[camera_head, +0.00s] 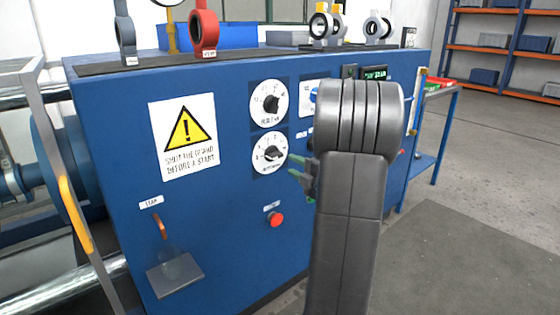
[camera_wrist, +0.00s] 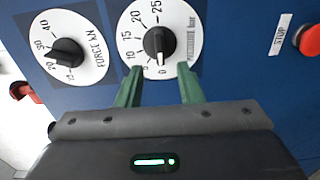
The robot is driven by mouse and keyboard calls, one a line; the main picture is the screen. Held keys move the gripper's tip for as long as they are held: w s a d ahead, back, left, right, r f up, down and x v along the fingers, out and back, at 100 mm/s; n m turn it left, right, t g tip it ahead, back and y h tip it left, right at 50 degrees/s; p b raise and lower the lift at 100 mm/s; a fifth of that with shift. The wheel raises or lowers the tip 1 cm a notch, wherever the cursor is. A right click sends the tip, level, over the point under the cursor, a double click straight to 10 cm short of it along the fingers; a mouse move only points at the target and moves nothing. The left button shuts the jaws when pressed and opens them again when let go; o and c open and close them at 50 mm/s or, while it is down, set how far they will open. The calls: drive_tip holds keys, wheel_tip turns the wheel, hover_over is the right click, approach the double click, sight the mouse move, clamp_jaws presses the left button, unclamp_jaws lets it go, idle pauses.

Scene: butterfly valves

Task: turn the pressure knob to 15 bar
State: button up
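The pressure dial (camera_wrist: 181,24) is white, marked 0 to 25, with a black knob (camera_wrist: 159,43) at its centre in the wrist view. The knob's white pointer line points at 0. In the head view this is the lower white dial (camera_head: 269,153) on the blue panel. My gripper (camera_wrist: 160,88) is open, with its green fingers apart just short of the dial and the knob between them in the picture, not visibly touched. In the head view my gripper's green fingers (camera_head: 302,181) show right of the dial, partly hidden by my arm.
The force dial (camera_wrist: 67,75) with its own black knob sits beside the pressure dial. A red stop button (camera_head: 276,219) is below. A blue knob dial (camera_head: 312,95) and a display (camera_head: 375,73) are partly behind my arm. A lever (camera_head: 160,228) stands out lower left.

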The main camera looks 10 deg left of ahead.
sight(278, 157)
drive_tip(key=b+x, duration=0.1)
drive_tip(key=x, duration=0.7)
drive_tip(key=shift+c, duration=0.4)
clamp_jaws()
